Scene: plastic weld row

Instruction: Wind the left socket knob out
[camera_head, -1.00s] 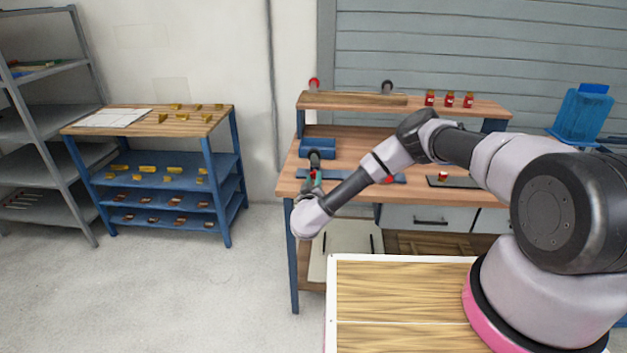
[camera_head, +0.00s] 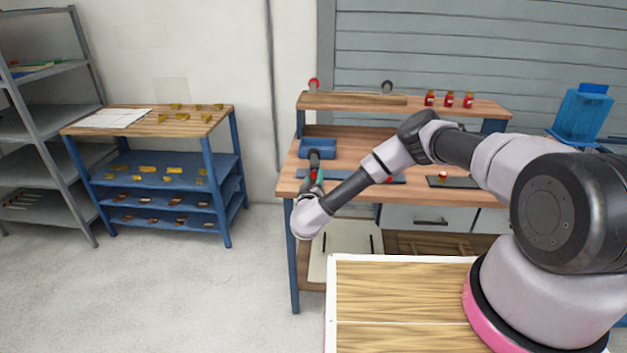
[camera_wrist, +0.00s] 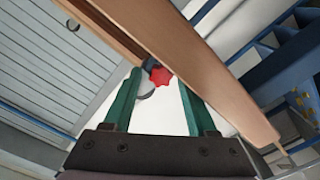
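The left socket knob (camera_head: 313,83) is red and stands at the left end of the raised shelf at the back of the bench. In the wrist view the star-shaped red knob (camera_wrist: 160,76) shows between the fingertips, with a round grey part beside it. My gripper (camera_wrist: 160,87) has two green fingers spread apart with a clear gap, and they do not appear to touch the knob. In the head view my gripper (camera_head: 317,179) is small and partly hidden at the bench's front left, below the shelf.
A dark knob (camera_head: 387,87) stands farther right on the raised shelf (camera_head: 455,109), near several small red items (camera_head: 449,99).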

